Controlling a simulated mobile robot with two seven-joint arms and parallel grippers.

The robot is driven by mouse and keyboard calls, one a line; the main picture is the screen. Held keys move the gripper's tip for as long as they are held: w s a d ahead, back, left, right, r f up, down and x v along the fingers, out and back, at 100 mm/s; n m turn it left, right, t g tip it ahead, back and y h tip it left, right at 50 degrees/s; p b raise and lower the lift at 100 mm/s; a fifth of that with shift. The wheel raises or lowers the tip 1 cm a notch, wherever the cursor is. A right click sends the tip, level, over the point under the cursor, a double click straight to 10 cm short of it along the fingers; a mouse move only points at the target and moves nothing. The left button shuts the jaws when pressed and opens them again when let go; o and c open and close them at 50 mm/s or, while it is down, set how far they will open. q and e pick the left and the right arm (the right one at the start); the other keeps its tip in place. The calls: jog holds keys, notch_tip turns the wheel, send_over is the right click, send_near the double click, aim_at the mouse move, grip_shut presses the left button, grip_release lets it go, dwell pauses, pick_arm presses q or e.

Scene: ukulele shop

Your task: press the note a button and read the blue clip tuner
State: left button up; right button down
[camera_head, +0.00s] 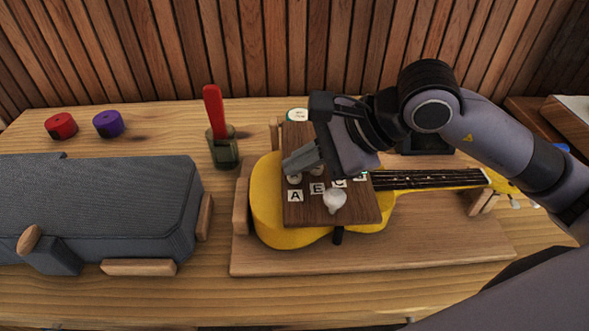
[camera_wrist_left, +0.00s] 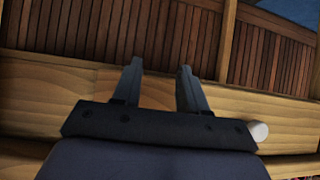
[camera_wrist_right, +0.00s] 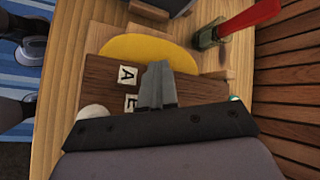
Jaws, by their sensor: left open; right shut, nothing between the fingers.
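A brown button board (camera_head: 350,209) lies over the yellow ukulele's (camera_head: 262,215) body, with letter tiles along it. The A tile (camera_head: 295,196) is at its left end, with a round pale button (camera_head: 294,180) behind it. The A tile also shows in the right wrist view (camera_wrist_right: 126,76). My right gripper (camera_head: 286,166) is shut and empty, its tips just above or at that button; contact cannot be told. My left gripper (camera_wrist_left: 158,68) is open and empty, outside the head view.
A white knob (camera_head: 335,200) stands on the board's front part. A grey case (camera_head: 100,205) lies at the left. A red-handled tool (camera_head: 213,110) stands in a green holder behind. Red (camera_head: 61,125) and purple (camera_head: 108,123) round items sit at the back left. The front table strip is clear.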

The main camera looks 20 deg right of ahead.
aim_at(300, 178)
jog(key=shift+r, duration=0.15)
jog(key=shift+r+p, duration=0.4)
jog(key=shift+r, duration=0.4)
notch_tip(300, 178, up, 5)
jog(key=p, duration=0.2)
jog(key=shift+p, duration=0.35)
jog(key=shift+s+f, duration=0.1)
dwell(0.4)
